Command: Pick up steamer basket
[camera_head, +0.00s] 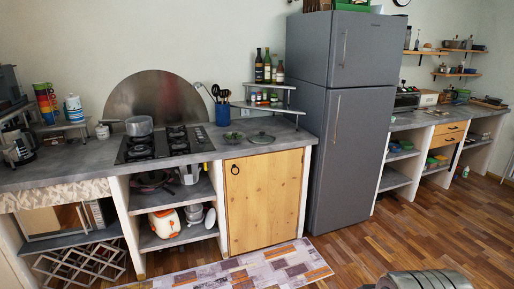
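A small, dark, round, shallow item (232,138) sits on the grey counter right of the stove, in front of the blue utensil holder. It may be the steamer basket, but it is too small to tell for sure. A round lid with a knob (261,138) lies just right of it, apart from it. No other thing in view is clearly a steamer basket. My gripper does not show in this view, so whether it is open or shut is hidden.
A saucepan (139,126) stands on the black gas stove (165,144). A blue utensil holder (222,113) and a small bottle shelf (268,107) stand behind. A tall grey fridge (340,120) bounds the counter's right side. A patterned rug (250,272) lies on the wooden floor in front.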

